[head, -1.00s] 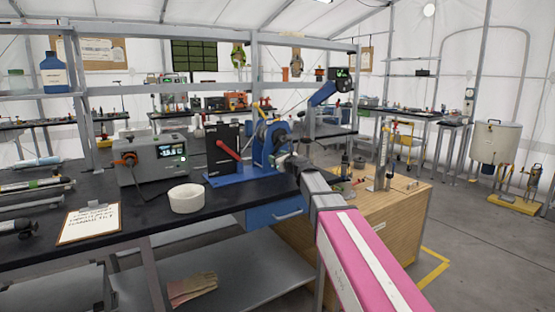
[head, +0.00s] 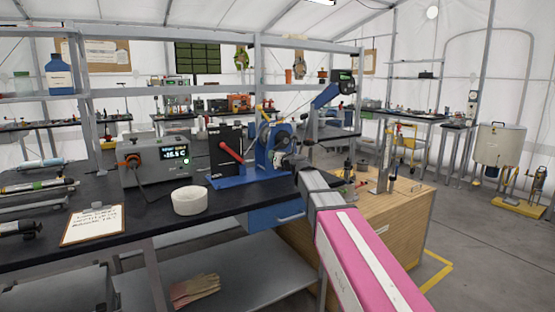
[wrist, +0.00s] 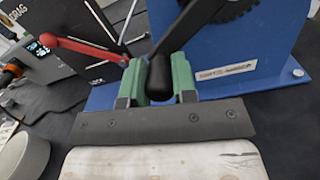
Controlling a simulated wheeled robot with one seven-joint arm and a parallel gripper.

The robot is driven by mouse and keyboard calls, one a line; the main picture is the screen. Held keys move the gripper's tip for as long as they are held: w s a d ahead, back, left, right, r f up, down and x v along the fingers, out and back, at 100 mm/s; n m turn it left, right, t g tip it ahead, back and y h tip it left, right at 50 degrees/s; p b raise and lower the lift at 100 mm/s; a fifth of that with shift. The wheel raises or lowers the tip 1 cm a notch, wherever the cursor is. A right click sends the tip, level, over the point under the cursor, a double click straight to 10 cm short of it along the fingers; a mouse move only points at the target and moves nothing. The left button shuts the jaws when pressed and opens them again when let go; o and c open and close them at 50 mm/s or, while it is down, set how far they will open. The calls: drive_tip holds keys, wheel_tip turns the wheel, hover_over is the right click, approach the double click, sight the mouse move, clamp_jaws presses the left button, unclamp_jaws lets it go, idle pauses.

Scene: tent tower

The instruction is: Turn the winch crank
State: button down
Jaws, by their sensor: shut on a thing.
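The blue winch (head: 268,150) stands on a blue base plate on the black bench, left of my arm in the head view. In the wrist view its blue side plate (wrist: 245,50) fills the upper right, with part of a dark toothed wheel at the top. The black crank handle (wrist: 160,76) sits between the green fingers of my gripper (wrist: 160,85), at the end of a dark crank arm (wrist: 188,24). My gripper is shut on this handle. In the head view my gripper (head: 287,160) is small against the winch, and the handle is hard to make out.
A black box with a red lever (head: 230,150) stands just left of the winch; the lever (wrist: 85,49) lies close to my fingers in the wrist view. A grey display unit (head: 157,160), a white ring-shaped roll (head: 189,200) and a clipboard (head: 93,225) are further left.

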idle(0.3)
drive_tip(key=c, duration=0.9)
unclamp_jaws()
drive_tip(key=shift+s, duration=0.15)
drive_tip(key=v, duration=1)
drive_tip(key=shift+s+d+r, duration=0.1)
drive_tip(key=shift+s+d, duration=0.1)
